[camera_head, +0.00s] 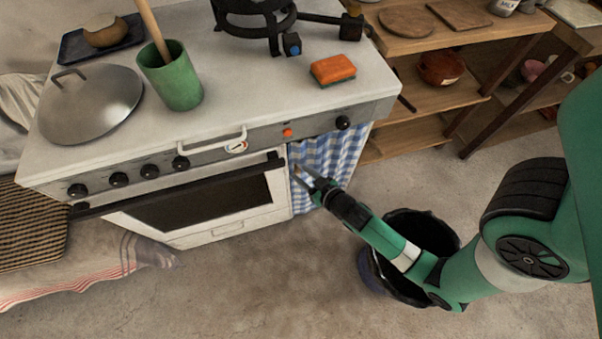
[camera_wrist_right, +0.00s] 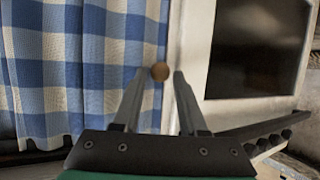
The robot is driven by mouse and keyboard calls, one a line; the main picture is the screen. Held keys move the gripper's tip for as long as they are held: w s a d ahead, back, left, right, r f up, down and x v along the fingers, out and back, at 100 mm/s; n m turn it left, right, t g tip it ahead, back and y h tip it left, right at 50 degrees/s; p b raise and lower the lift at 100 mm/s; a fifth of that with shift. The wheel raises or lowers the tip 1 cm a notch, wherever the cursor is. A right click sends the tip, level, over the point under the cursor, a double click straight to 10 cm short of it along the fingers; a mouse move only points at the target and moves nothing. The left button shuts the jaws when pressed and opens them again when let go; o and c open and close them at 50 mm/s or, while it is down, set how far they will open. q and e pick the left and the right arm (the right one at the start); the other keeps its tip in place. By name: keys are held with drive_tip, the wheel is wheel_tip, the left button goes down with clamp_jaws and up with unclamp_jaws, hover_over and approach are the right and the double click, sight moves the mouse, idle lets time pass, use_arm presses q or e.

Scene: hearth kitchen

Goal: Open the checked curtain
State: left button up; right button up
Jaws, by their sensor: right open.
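The blue-and-white checked curtain (camera_head: 333,160) hangs closed under the right end of the stove's counter, beside the oven door. In the right wrist view the curtain (camera_wrist_right: 75,65) fills the left half, and a small round brown knob (camera_wrist_right: 160,72) shows at its right edge. My right gripper (camera_head: 305,172) is in front of the curtain's left edge. In the wrist view its fingers (camera_wrist_right: 158,78) are open, with the knob appearing between the tips. I cannot tell whether the fingers touch it. My left gripper is not in view.
The oven door handle (camera_head: 180,183) juts out left of the curtain. A dark bin (camera_head: 433,233) stands on the floor below my right arm. Wooden shelves (camera_head: 425,92) stand to the right. An orange sponge (camera_head: 333,70) lies on the counter above. Open floor (camera_head: 265,275) lies in front.

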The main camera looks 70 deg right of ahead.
drive_tip(key=shift+w+d+f, duration=0.15)
drive_tip(key=shift+w+d, duration=0.05)
drive_tip(key=shift+w, duration=0.2)
clamp_jaws()
idle(1.2)
